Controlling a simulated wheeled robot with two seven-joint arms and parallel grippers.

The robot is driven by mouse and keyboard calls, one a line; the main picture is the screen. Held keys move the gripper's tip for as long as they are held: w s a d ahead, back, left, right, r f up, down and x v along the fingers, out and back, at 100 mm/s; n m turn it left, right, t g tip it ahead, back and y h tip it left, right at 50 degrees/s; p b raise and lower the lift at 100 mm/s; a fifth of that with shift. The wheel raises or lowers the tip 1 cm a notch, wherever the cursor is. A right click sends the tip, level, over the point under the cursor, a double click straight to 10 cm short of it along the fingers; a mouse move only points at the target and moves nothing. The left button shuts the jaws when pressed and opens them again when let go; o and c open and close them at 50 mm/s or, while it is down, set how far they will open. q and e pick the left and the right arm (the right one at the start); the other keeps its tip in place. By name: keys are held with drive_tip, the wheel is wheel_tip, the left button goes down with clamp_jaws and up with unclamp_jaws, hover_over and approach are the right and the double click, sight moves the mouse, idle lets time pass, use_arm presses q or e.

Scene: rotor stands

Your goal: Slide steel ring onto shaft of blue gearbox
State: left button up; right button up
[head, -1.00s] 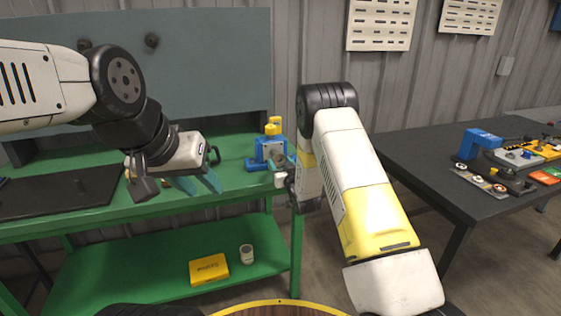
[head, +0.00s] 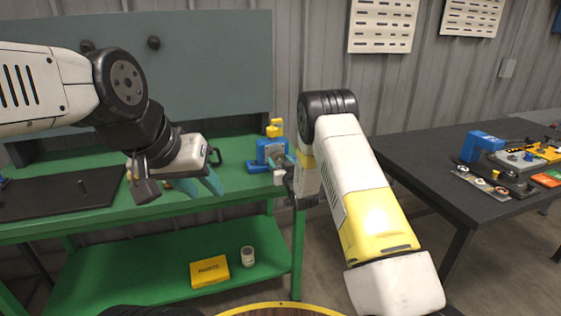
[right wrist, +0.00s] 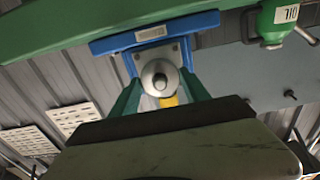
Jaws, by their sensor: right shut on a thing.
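The blue gearbox (head: 266,150) with a yellow top stands at the right end of the green bench, and its blue body (right wrist: 200,22) with a grey face plate also shows in the right wrist view. My right gripper (right wrist: 162,85) is shut on the steel ring (right wrist: 147,76), a round grey ring between its teal fingers. The ring lines up with the rounded end of the shaft (right wrist: 160,81) in front of the face plate. I cannot tell how far along the shaft it sits. My left gripper (head: 198,187) is open and empty over the bench's front edge.
The green bench (head: 120,212) carries a dark mat (head: 60,197) at left. A yellow box (head: 209,271) and a small can (head: 248,257) are on its lower shelf. A dark table (head: 430,165) with several parts stands at right. A green oil container (right wrist: 277,22) shows in the wrist view.

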drive_tip(key=shift+w+a, duration=0.1)
drive_tip(key=shift+w, duration=0.15)
idle(0.5)
drive_tip(key=shift+x, duration=0.9)
drive_tip(key=o, duration=1.8)
drive_tip(key=shift+v, duration=4.55)
drive_tip(key=shift+r, duration=0.1)
